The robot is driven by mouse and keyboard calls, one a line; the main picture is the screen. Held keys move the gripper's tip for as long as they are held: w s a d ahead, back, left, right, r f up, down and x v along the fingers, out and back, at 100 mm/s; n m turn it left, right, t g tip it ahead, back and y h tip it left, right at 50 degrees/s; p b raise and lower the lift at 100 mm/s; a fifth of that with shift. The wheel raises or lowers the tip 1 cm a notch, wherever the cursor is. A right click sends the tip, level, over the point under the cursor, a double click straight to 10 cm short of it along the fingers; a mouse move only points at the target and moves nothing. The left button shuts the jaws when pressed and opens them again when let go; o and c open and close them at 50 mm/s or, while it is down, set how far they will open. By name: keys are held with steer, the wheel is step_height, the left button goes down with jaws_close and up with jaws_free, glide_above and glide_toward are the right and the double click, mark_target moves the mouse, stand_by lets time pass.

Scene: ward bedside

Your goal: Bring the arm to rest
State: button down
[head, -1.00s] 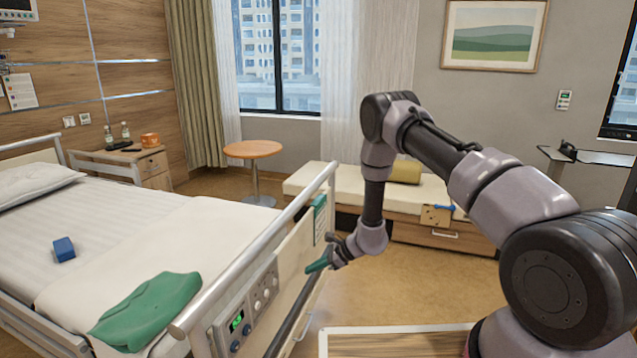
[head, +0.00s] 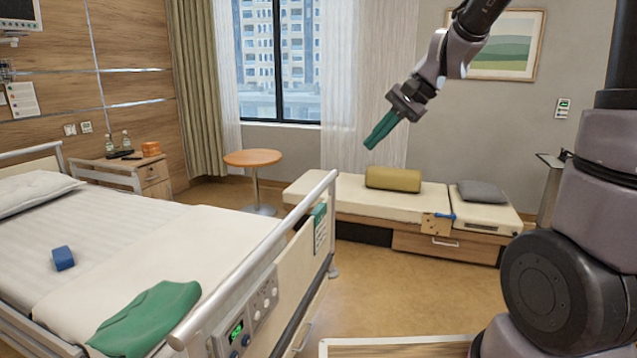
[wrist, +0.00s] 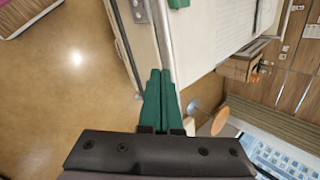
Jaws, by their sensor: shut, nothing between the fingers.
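My gripper (head: 378,134) is raised high in the head view, in front of the wall and the window curtain. Its green fingers are together and point down to the left. Nothing is between them. In the wrist view the green fingers (wrist: 160,95) lie side by side, with the floor and the bed's end beyond them. My gripper is apart from the furniture. My upper arm reaches out of the top of the head view, so part of it is hidden.
The bed (head: 225,225) fills the left, with a blue block (head: 63,258) and a green cloth (head: 150,318) on it. A round table (head: 253,158) and a bench (head: 345,195) with a yellow bolster (head: 393,179) stand behind. Open floor (head: 400,290) lies between bed and bench.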

steer(key=s+d+r+n+t+h, duration=0.1)
steer(key=s+d+r+t+h, duration=0.1)
steer(key=s+d, duration=0.4)
steer(key=s+d+r+n+t+h, duration=0.2)
steer(key=s+d+r, duration=0.3)
steer(key=s, duration=0.5)
steer(key=shift+d+h, duration=0.5)
steer(key=shift+d, duration=0.1)
stand_by(0.5)
